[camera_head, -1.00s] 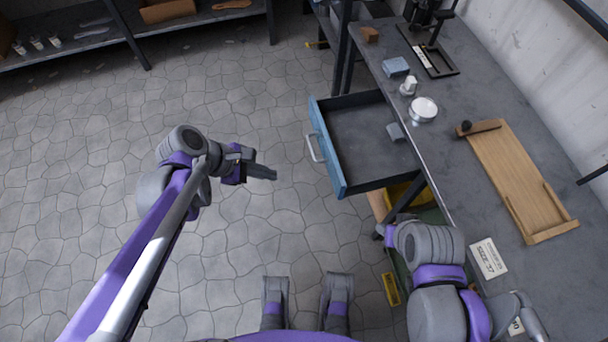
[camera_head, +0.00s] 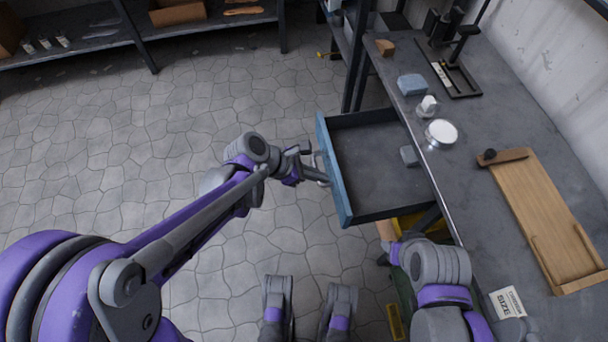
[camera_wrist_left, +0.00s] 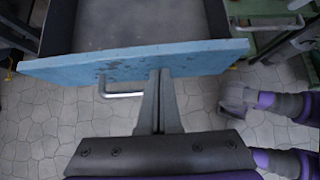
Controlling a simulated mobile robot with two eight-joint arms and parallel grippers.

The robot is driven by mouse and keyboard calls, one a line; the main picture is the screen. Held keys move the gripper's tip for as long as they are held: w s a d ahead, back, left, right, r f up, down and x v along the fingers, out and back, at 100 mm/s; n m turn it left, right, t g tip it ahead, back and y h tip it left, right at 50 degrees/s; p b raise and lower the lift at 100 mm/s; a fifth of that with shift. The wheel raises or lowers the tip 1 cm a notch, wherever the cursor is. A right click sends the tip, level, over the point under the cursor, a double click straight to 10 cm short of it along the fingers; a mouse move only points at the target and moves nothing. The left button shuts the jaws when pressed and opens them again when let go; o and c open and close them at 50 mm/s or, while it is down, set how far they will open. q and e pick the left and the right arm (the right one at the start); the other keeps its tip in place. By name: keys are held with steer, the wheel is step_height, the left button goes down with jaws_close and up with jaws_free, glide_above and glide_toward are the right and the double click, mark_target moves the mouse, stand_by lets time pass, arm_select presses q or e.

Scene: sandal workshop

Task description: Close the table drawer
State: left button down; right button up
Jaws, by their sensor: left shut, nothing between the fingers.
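The table drawer (camera_head: 378,158) stands pulled out from the left side of the workbench (camera_head: 455,165). In the left wrist view the shut fingers (camera_wrist_left: 159,90) reach the blue front (camera_wrist_left: 110,67), right of the metal handle (camera_wrist_left: 120,95). Whether they touch it I cannot tell. My right arm is at the lower right, and its gripper is hidden.
On the bench are a wooden board (camera_head: 545,215), a round white-topped container (camera_head: 440,133), a blue block (camera_head: 411,84), a brown block (camera_head: 385,47) and a black stand (camera_head: 450,65). A shelf (camera_head: 100,40) stands at the far left. The stone floor between is clear.

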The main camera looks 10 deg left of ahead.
arm_select(q)
steer(key=shift+w+d, duration=0.15)
steer(key=shift+d, duration=0.3)
steer(key=shift+d, duration=0.1)
steer(key=w+d, duration=0.2)
steer(key=d, duration=0.4)
steer(key=w+d, duration=0.2)
steer(key=d, duration=0.4)
steer(key=w+d, duration=0.2)
steer(key=d, duration=0.4)
steer(key=shift+d, duration=0.15)
